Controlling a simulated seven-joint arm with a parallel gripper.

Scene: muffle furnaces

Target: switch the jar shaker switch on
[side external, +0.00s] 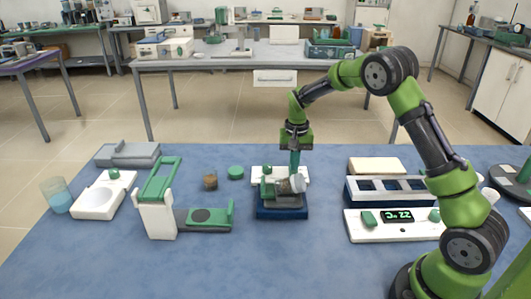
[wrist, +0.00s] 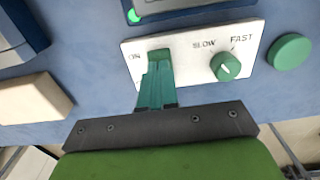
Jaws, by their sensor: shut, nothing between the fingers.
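The jar shaker (side external: 282,208) stands mid-table with a dark blue base, and a pale jar lies on its top. Its white control panel (wrist: 190,70) lies behind it and carries a green knob (wrist: 226,66) between SLOW and FAST. A partly hidden label, apparently ON, is at the panel's left. My gripper (wrist: 159,62) is shut and empty, its green fingers reaching down over the panel beside this label. It also shows upright behind the jar in the side view (side external: 295,172). The fingers largely cover the switch, so its position and any contact cannot be told.
A round green lid (side external: 235,172) and a brown block (side external: 210,182) lie left of the shaker. A green-and-white device (side external: 156,215) stands further left. A blue rack (side external: 398,190), a beige box (side external: 376,165) and a display unit (side external: 395,224) are at the right. The front of the table is clear.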

